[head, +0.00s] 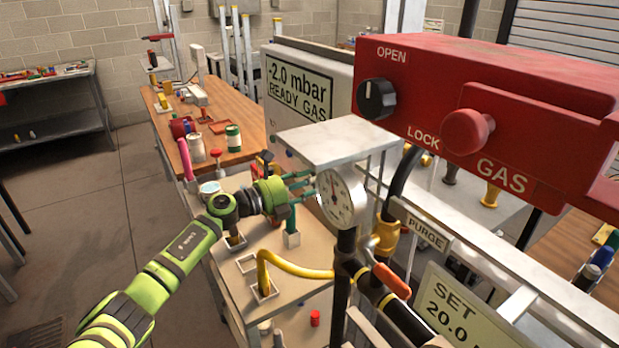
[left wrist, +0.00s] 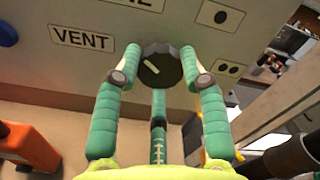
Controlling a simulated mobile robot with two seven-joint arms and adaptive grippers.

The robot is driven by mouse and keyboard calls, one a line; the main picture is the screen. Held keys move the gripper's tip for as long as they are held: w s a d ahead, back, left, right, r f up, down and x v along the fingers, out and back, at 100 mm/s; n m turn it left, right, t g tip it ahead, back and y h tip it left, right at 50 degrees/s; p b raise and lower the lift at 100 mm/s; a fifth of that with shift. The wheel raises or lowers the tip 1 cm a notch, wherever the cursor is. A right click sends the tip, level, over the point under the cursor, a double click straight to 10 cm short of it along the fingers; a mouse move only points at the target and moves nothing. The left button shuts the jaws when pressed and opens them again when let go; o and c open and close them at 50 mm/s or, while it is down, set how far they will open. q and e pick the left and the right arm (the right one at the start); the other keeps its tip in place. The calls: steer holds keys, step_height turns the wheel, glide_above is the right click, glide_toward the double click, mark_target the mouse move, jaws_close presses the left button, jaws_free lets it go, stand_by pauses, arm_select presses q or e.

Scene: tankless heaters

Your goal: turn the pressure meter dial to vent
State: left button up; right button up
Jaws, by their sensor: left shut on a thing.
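The black dial (left wrist: 160,66) sits on a grey panel in the left wrist view. A short white mark shows on its face, left of the middle and slanted. The VENT label (left wrist: 82,39) is to the dial's left, and another label at the top edge is cut off. My left gripper (left wrist: 160,78) has its green fingers around the dial, shut on it. In the head view, my left gripper (head: 304,187) is at the left side of the round white pressure meter (head: 341,196); the dial is hidden there. My right gripper is not in view.
A red GAS box (head: 540,110) with a black knob and red button overhangs at upper right. A yellow hose (head: 300,268) runs below the gripper. An orange-handled valve (head: 390,280) is near the meter. A wooden bench (head: 225,135) stands behind; floor at left is clear.

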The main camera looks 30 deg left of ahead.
arm_select(q)
steer(key=shift+r+n+p, duration=0.15)
steer(key=shift+n+p, duration=0.4)
steer(key=shift+n, duration=0.65)
steer(key=o, duration=1.1)
steer(key=shift+o, duration=0.2)
steer(key=v, duration=1.2)
steer(key=shift+a, duration=0.1)
